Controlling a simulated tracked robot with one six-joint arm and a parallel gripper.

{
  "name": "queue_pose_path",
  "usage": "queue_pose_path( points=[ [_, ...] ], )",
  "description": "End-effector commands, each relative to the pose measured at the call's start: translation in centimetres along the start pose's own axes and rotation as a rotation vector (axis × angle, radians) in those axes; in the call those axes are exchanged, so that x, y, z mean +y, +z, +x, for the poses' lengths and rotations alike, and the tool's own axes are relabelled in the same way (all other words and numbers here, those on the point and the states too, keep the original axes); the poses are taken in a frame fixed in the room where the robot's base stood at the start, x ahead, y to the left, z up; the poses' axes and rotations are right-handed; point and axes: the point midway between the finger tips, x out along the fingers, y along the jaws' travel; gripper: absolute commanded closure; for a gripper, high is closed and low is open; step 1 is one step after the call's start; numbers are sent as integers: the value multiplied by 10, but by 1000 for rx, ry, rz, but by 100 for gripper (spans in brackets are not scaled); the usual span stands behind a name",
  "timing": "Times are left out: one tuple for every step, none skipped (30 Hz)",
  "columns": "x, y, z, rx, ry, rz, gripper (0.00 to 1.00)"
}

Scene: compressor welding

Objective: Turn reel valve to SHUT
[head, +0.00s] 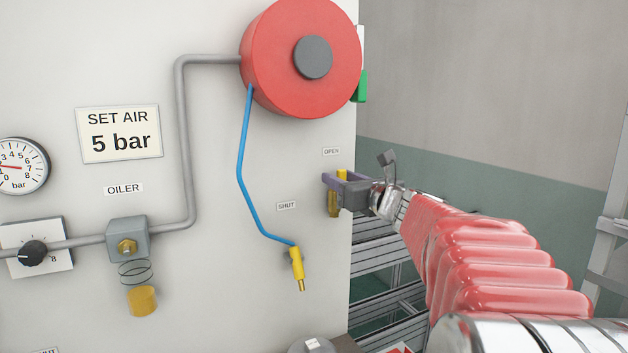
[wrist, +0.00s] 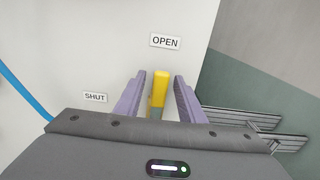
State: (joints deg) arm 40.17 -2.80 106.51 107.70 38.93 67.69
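The reel valve's yellow lever (wrist: 159,90) points up toward the OPEN label (wrist: 165,41) in the wrist view. The SHUT label (wrist: 95,97) is to its left. In the head view the yellow lever (head: 342,175) shows just above my gripper, with a brass valve part (head: 333,204) below, near the panel's right edge. My gripper (wrist: 158,92) is open, its two purple fingers on either side of the lever with a visible gap on each side. My gripper (head: 338,182) hides much of the valve in the head view. The lever's lower end is hidden by the gripper body.
A red hose reel (head: 275,70) is above, with a blue hose (head: 240,160) ending in a yellow nozzle (head: 297,265) left of my gripper. A grey pipe (head: 186,140) and oiler (head: 128,240) are further left. A metal frame (head: 385,270) stands behind the panel edge.

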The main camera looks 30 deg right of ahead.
Motion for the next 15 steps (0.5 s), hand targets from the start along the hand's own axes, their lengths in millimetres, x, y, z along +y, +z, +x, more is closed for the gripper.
queue_pose_path(
  points=[
    [0,0,0,0,0,0,64],
    [0,0,0,0,0,0,64],
    [0,0,0,0,0,0,64],
    [0,0,0,0,0,0,64],
    [0,0,0,0,0,0,64],
    [0,0,0,0,-1,0,65],
    [0,0,0,0,-1,0,67],
    [0,0,0,0,-1,1,69],
    [0,0,0,0,-1,1,72],
    [0,0,0,0,-1,1,74],
    [0,0,0,0,-1,1,76],
    [-1,0,0,0,-1,1,79],
    [-1,0,0,0,-1,1,81],
    [-1,0,0,0,-1,1,83],
    [-1,0,0,0,-1,1,86]
  ],
)
